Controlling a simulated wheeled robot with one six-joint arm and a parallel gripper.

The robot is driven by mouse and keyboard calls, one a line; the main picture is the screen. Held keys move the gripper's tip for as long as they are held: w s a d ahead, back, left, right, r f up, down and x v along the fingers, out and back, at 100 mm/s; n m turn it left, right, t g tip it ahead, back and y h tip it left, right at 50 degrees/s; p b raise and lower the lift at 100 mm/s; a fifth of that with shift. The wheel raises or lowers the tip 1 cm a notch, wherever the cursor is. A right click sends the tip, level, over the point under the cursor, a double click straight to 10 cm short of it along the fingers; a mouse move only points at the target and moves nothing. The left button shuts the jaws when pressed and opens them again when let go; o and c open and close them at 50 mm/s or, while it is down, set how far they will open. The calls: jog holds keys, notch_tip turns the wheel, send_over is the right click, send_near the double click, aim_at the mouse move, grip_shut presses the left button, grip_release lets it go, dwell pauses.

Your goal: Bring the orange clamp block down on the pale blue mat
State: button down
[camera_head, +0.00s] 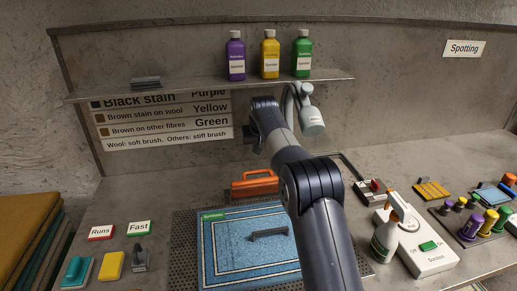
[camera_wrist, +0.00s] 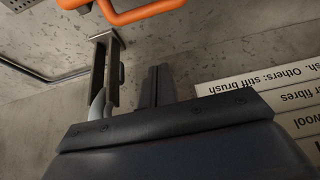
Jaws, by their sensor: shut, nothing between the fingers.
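The orange clamp block (camera_head: 255,184) has a raised handle and sits just behind the far edge of the pale blue mat (camera_head: 222,262). Part of its orange handle shows at the top of the wrist view (camera_wrist: 150,10). My gripper (camera_wrist: 157,70) is shut and empty, apart from the block. In the head view my arm covers the right part of the mat, and my gripper's fingertips are hard to make out.
A grey hose with a pale nozzle (camera_head: 311,122) hangs behind my arm. A shelf (camera_head: 200,88) holds three bottles above a stain sign (camera_head: 165,120). A spray bottle (camera_head: 386,240) and white suction box (camera_head: 425,255) stand right. Brushes and a yellow sponge (camera_head: 111,265) lie left.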

aim_at(258, 183)
notch_tip(258, 183, down, 8)
jog(key=p, duration=0.2)
jog(key=shift+r, duration=0.2)
dwell(0.6)
jog(key=shift+s+d+f+b, duration=0.15)
jog(key=shift+s+b, duration=0.05)
jog(key=shift+b, duration=0.45)
jog(key=shift+s+t, duration=0.15)
jog(key=shift+t, duration=0.15)
jog(key=shift+b, duration=0.4)
